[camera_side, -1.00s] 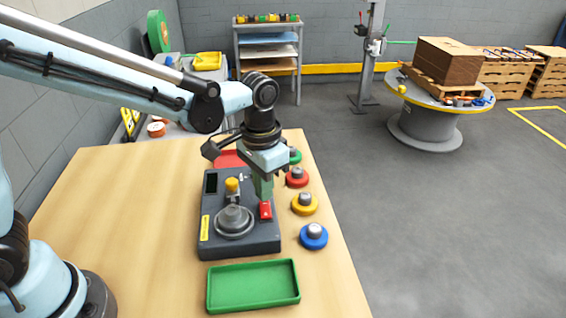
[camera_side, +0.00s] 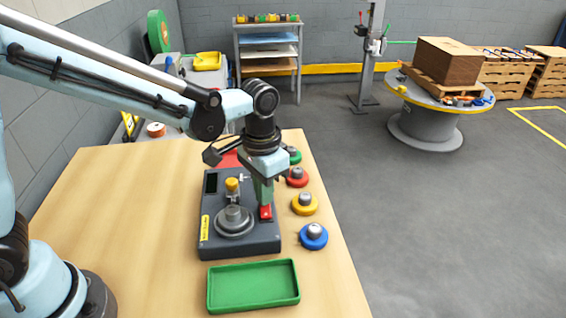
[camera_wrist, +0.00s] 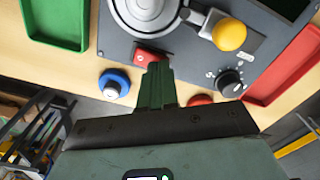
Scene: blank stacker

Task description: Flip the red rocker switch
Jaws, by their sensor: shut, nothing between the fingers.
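The red rocker switch (camera_side: 265,213) sits on the right side of the dark grey machine box (camera_side: 215,246) on the table. In the wrist view the switch (camera_wrist: 146,56) shows just beyond my fingertips, partly covered by them. My gripper (camera_side: 264,203) points down with its green fingers together and empty, the tips at the switch. In the wrist view my gripper (camera_wrist: 158,66) overlaps the near edge of the switch. It appears to touch it, but I cannot tell for certain how firmly.
The box carries a yellow knob (camera_side: 232,185), a round metal chuck (camera_side: 234,222) and a black dial (camera_wrist: 231,82). Blue (camera_side: 313,237), yellow (camera_side: 304,204), red (camera_side: 297,176) and green discs line the right. A green tray (camera_side: 253,286) lies in front, a red tray (camera_wrist: 291,68) behind.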

